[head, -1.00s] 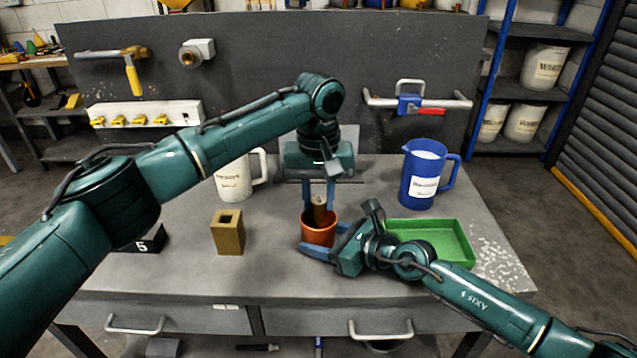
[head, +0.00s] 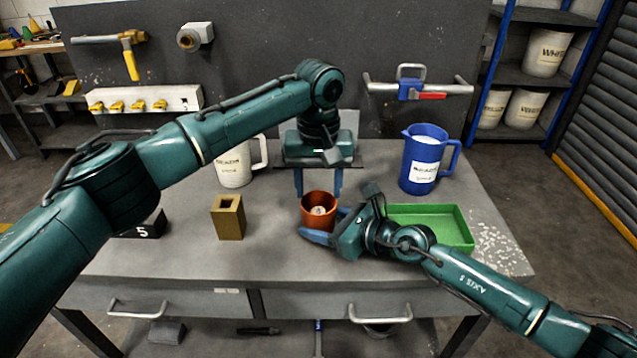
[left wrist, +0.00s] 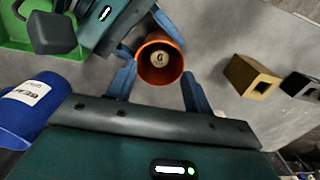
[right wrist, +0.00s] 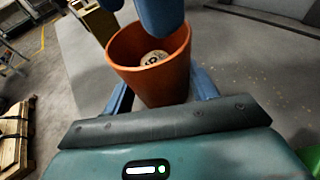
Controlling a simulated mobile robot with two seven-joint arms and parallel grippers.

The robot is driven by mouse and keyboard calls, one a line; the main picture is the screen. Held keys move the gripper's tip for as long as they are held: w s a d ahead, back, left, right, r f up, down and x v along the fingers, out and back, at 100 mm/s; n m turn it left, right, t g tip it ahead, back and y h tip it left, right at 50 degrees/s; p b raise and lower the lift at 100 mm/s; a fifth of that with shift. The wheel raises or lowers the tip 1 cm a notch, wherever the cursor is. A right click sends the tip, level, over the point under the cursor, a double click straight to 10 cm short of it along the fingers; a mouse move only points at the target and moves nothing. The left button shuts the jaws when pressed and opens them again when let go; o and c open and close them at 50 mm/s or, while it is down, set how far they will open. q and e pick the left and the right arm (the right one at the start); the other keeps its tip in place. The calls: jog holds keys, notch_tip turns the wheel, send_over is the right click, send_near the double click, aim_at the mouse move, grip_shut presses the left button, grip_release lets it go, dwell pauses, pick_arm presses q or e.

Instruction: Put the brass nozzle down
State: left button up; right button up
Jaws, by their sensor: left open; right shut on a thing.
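The brass nozzle (head: 318,211) stands inside the copper-orange cup (head: 309,221). Only its round, pale tan end shows, deep in the cup, in the left wrist view (left wrist: 159,58) and in the right wrist view (right wrist: 152,57). Its lower part is hidden by the cup wall. My left gripper (head: 318,184) is open and empty, its fingers apart just behind and above the cup's rim. My right gripper (head: 330,226) is shut on the cup from the right, one finger along its front. The cup looks upright on the table.
A brass-coloured square block with a hole (head: 228,218) and a black block marked 5 (head: 146,228) stand left. A green tray (head: 463,228) lies right of my right gripper. A white jug (head: 236,170) and a blue jug (head: 420,165) stand behind. The front table strip is clear.

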aim_at(318, 212)
dwell(0.3)
pick_arm(q)
notch_tip(318, 212, up, 7)
dwell(0.5)
pick_arm(e)
jog(key=o, duration=0.8)
jog(key=shift+d, duration=0.1)
